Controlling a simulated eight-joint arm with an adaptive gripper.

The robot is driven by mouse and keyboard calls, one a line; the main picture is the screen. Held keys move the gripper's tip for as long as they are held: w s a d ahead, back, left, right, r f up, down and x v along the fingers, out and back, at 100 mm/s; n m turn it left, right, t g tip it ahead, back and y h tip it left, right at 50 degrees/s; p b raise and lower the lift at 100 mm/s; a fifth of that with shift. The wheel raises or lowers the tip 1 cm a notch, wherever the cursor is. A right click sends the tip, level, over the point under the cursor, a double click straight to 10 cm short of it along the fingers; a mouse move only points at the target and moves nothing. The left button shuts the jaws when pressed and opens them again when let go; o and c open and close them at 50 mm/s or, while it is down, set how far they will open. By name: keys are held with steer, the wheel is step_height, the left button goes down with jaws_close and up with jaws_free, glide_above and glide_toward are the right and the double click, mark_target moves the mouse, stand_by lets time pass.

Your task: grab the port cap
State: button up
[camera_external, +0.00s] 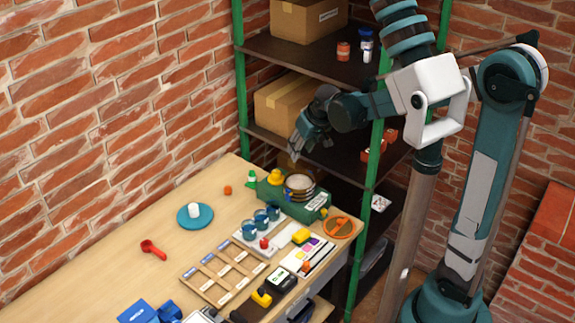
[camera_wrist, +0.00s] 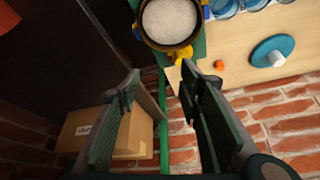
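I cannot tell for sure which thing is the port cap. A small orange piece (camera_external: 227,190) lies on the table beside the green machine (camera_external: 308,211); it also shows in the wrist view (camera_wrist: 219,65). A white cylinder (camera_external: 194,210) stands on a round teal plate (camera_external: 205,219); in the wrist view the white piece (camera_wrist: 277,58) sits on the teal disc (camera_wrist: 264,48). My gripper (camera_external: 297,148) is above the machine, near the shelf. In the wrist view my gripper (camera_wrist: 162,74) is open, with nothing between its fingers.
The machine's round vessel (camera_wrist: 170,20) shows ahead of my fingers. A dark shelf with green posts (camera_external: 239,90) and cardboard boxes (camera_external: 308,18) stands behind the table. Blue cups, trays and a red scoop (camera_external: 153,249) lie on the table. Its left part is mostly clear.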

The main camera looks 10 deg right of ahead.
steer(key=w+a+f+p, duration=0.1)
steer(key=w+a+f, duration=0.15)
steer(key=a, duration=0.35)
steer(key=w+a+f+p, duration=0.1)
steer(key=a+f, duration=0.2)
steer(key=a, duration=0.4)
steer(key=n+p, duration=0.1)
steer(key=n, duration=0.1)
glide_toward(228, 188)
steer(key=shift+w+f+g, duration=0.3)
steer(key=shift+w+f, duration=0.1)
steer(key=shift+f, duration=0.1)
steer(key=shift+x, duration=1.2)
steer(key=shift+b+x, duration=0.55)
steer(key=shift+x, duration=2.05)
steer(key=shift+a, duration=0.15)
